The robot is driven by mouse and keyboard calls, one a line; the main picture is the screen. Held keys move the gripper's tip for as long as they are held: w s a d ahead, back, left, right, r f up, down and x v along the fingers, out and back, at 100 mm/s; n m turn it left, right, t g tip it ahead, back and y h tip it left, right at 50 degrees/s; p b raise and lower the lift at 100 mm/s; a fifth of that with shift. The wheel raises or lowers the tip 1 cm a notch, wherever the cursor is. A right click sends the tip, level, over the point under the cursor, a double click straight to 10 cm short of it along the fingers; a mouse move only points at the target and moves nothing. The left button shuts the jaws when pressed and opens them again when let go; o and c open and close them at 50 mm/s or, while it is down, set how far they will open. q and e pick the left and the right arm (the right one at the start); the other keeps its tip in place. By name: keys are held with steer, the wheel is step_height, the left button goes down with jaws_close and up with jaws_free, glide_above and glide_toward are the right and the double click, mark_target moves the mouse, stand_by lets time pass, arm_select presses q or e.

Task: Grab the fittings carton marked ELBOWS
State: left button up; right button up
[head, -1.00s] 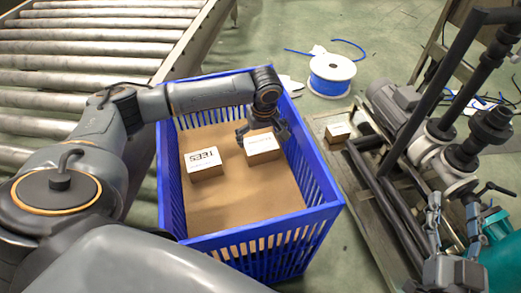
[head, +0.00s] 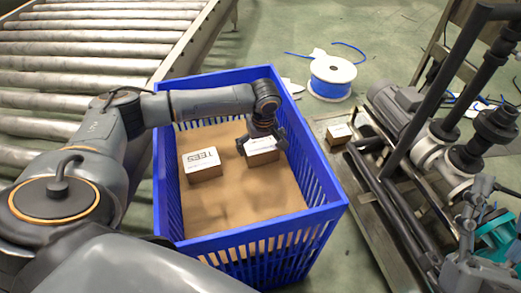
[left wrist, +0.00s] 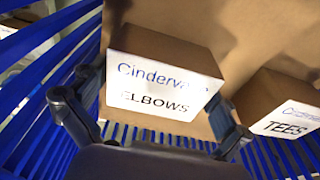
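The ELBOWS carton is a small brown box with a white label. It lies in the blue crate, and its label reads ELBOWS in the left wrist view (left wrist: 165,85); in the head view (head: 262,156) it is partly covered by my left gripper (head: 262,140). My left gripper's fingers (left wrist: 155,108) stand on either side of the carton, with a narrow gap at the left finger; contact at the right finger cannot be told. My right gripper (head: 486,208) is at the lower right in front of the pump, fingers apart, away from the cartons.
The TEES carton (head: 202,165) lies left of it in the blue crate (head: 270,238), whose slatted walls surround both. A third small carton (head: 339,133) sits on the pump skid. A roller conveyor (head: 90,75) is at left, a blue cable spool (head: 331,77) behind.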

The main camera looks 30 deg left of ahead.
arm_select(q)
steer(key=c, duration=0.9)
steer(key=shift+r, duration=0.1)
